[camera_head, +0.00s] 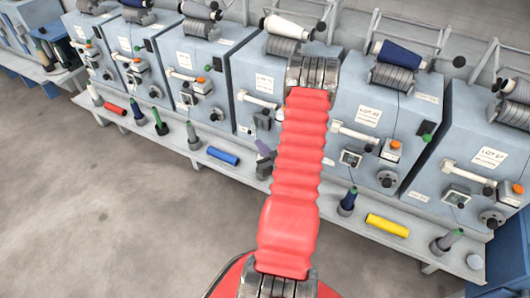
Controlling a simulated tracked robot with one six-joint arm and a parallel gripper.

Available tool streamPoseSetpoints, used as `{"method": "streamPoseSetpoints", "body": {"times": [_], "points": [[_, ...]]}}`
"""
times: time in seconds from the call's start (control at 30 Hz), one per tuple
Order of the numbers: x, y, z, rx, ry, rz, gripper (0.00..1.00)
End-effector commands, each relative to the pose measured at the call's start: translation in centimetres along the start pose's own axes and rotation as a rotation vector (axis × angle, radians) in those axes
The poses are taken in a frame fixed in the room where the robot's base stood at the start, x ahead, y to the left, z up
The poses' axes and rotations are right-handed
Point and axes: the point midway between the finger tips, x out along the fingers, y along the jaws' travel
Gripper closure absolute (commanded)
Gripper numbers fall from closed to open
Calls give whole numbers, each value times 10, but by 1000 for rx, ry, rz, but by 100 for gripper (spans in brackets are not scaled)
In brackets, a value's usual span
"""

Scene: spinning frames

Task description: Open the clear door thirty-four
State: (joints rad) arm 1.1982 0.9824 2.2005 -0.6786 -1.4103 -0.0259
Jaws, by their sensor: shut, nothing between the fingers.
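A row of pale blue spinning units runs across the view. No clear door can be told apart on them, and I cannot read a thirty-four on any label. One unit's label (264,83) left of my arm is too small to read. The label to the right of my arm (368,115) seems to read LOT 42, and the far right one (489,156) seems to read LOT 47. My red-sleeved arm rises through the middle to a grey metal joint in front of the units and hides part of them. My gripper's fingers do not show.
A long grey shelf (330,197) runs along the units' fronts. It holds a blue bobbin (223,156), a yellow bobbin (387,225), a red bobbin (114,108) and several upright ones. Thread cones and wire racks stand on top. Bare floor (110,220) lies front left.

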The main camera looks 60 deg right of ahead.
Motion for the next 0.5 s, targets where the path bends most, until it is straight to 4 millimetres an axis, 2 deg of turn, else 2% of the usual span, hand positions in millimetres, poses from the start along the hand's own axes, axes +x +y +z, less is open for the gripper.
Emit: {"method": "streamPoseSetpoints", "body": {"times": [0.3, 0.5], "points": [[47, -1, 0, -2, 1, -1, 100], [62, 0, 0, 0, 0, -1, 100]]}}
